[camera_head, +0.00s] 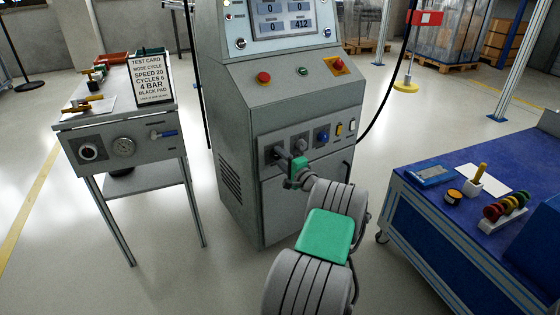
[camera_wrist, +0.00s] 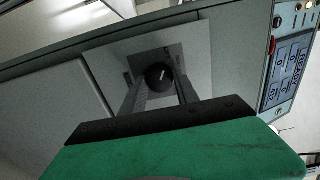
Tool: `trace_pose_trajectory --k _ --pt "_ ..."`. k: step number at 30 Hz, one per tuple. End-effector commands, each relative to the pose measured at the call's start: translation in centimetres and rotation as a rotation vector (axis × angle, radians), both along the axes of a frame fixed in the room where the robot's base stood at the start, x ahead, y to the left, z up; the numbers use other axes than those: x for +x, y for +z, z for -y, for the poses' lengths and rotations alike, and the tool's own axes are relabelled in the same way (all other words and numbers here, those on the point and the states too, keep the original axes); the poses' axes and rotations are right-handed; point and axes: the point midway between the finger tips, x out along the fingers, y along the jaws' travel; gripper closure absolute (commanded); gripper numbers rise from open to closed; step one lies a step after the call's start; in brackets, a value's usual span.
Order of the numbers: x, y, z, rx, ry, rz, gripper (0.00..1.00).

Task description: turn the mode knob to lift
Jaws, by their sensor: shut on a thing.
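The control cabinet (camera_head: 270,110) stands in the middle of the head view with a row of knobs on its front panel. My gripper (camera_head: 283,154) is at the leftmost knob of that row and hides most of it. In the wrist view, my gripper's fingers (camera_wrist: 160,92) lie on both sides of a round black knob (camera_wrist: 157,76) and are shut on it. The knob has a short white pointer line, slightly tilted in that view. It sits on a pale square plate (camera_wrist: 185,50).
Beside it are a grey knob (camera_head: 301,144), a blue knob (camera_head: 322,136) and small switches (camera_head: 339,130). A red button (camera_head: 263,78) sits above. A test card (camera_head: 150,80) on the left bench reads "MODE CYCLE". A blue-topped cart (camera_head: 445,215) stands right.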

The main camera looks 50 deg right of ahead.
Motion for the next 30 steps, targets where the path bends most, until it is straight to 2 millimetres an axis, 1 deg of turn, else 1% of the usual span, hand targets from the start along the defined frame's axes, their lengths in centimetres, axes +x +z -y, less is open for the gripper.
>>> trace_pose_trajectory --k 15,16,23,30 --pt "0.0 -0.04 -0.01 -0.021 0.0 -0.008 1.0" --pt "0.01 -0.04 -0.02 -0.021 0.0 -0.008 0.61" --pt "0.02 -0.03 -0.02 -0.021 0.0 -0.008 0.42" --pt "-0.04 0.01 -0.03 -0.021 0.0 -0.008 0.42"
